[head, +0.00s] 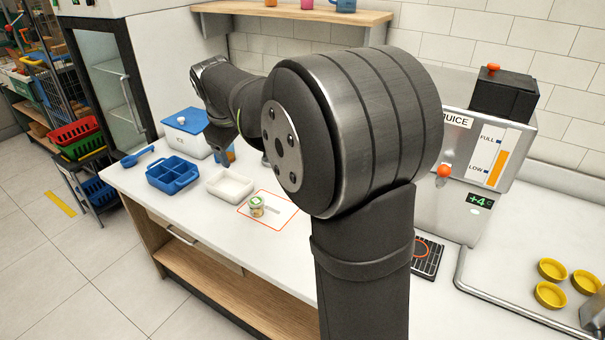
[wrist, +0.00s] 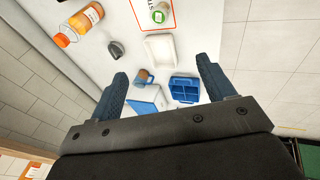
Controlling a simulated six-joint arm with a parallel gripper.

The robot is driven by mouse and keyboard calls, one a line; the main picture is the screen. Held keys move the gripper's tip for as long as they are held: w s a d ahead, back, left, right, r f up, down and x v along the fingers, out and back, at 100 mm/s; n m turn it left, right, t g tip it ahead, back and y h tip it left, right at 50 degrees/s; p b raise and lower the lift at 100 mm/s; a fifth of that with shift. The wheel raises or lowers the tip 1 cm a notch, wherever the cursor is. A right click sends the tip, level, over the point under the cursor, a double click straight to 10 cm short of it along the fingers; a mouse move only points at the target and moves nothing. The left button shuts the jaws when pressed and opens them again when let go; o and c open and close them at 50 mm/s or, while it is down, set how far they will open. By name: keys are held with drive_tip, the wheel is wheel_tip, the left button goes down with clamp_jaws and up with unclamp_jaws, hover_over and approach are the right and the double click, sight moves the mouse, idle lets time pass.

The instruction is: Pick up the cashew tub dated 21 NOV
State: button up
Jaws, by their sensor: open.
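A small tub (head: 257,206) with a green and pale lid stands on the white counter, inside a red-outlined rectangle (head: 283,200). It also shows at the top edge of the wrist view (wrist: 160,14). Its date is too small to read, so I cannot tell whether it is the 21 NOV cashew tub. No other such tub is plain in view. My gripper (wrist: 162,83) is open, with nothing between its two blue-grey fingers. It is apart from the tub, up over the counter. In the head view my arm hides part of the counter.
A white tray (head: 230,186), a blue divided tray (head: 173,174) and a blue-lidded white box (head: 187,128) stand left of the tub. An orange-labelled bottle (wrist: 80,25) and a dark object (wrist: 116,49) show in the wrist view. The juicer (head: 478,150) stands right.

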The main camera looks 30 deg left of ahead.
drive_tip(key=w+f+m+g+y, duration=0.2)
drive_tip(key=w+f+m, duration=0.4)
drive_tip(key=w+f, duration=0.45)
hover_over(256, 201)
drive_tip(key=d, duration=0.2)
drive_tip(key=f, duration=1.2)
drive_tip(key=shift+s+d, duration=0.2)
drive_tip(key=shift+s, duration=0.05)
drive_tip(key=shift+s+x, duration=0.15)
drive_tip(key=shift+x, duration=1.35)
drive_tip(key=shift+s+x, duration=0.15)
drive_tip(key=shift+x, duration=1.35)
drive_tip(key=c, duration=1)
